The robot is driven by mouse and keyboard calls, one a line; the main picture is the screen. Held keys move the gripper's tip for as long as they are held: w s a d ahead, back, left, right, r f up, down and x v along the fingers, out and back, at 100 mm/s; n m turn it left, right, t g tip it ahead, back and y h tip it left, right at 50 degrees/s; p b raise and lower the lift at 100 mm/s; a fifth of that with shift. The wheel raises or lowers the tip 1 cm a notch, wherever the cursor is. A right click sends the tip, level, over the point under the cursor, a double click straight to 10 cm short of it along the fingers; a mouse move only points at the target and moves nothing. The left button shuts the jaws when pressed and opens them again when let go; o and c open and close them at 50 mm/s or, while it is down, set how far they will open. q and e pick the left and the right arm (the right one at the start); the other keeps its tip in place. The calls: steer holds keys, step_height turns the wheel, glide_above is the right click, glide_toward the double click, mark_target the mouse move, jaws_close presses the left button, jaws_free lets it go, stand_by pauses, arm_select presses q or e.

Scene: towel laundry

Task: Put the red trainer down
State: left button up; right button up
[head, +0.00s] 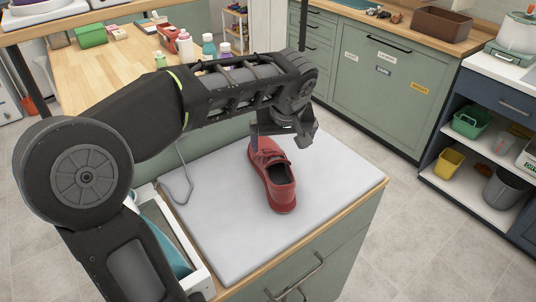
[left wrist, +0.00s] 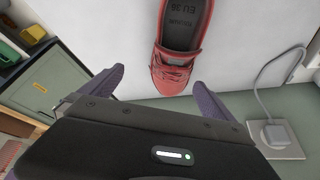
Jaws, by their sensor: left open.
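The red trainer (head: 274,184) sits upright on the pale grey top of a counter (head: 225,225) in the head view, its toe partly behind my left gripper. In the left wrist view the trainer (left wrist: 180,50) lies with its toe towards the gripper and its insole showing size print. My left gripper (head: 285,135) is at the toe end. In the left wrist view its two fingers (left wrist: 156,78) are spread apart, one to each side of the toe, with nothing held between them. My right gripper is not in view.
A grey cable (head: 182,180) lies at the counter's left edge, with its plug in a socket (left wrist: 277,135) in the left wrist view. An open drawer (head: 165,230) holds teal cloth. Bottles (head: 209,47) stand on the wooden table behind. The counter right of the trainer is clear.

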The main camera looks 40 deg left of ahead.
mark_target(273, 154)
arm_select(q)
steer(key=shift+s+a+n+g, duration=0.1)
steer(key=shift+s+n+g, duration=0.3)
steer(key=shift+s+n, duration=0.55)
steer(key=shift+s+f+m, duration=0.1)
steer(key=shift+f+m, duration=0.05)
steer(key=shift+m, duration=0.1)
steer(key=shift+f, duration=0.15)
steer(key=shift+x, duration=1.15)
steer(key=shift+a+f, duration=0.1)
steer(key=p+x, duration=0.1)
steer(key=x, duration=0.4)
steer(key=shift+a, duration=0.1)
steer(key=shift+c, duration=0.4)
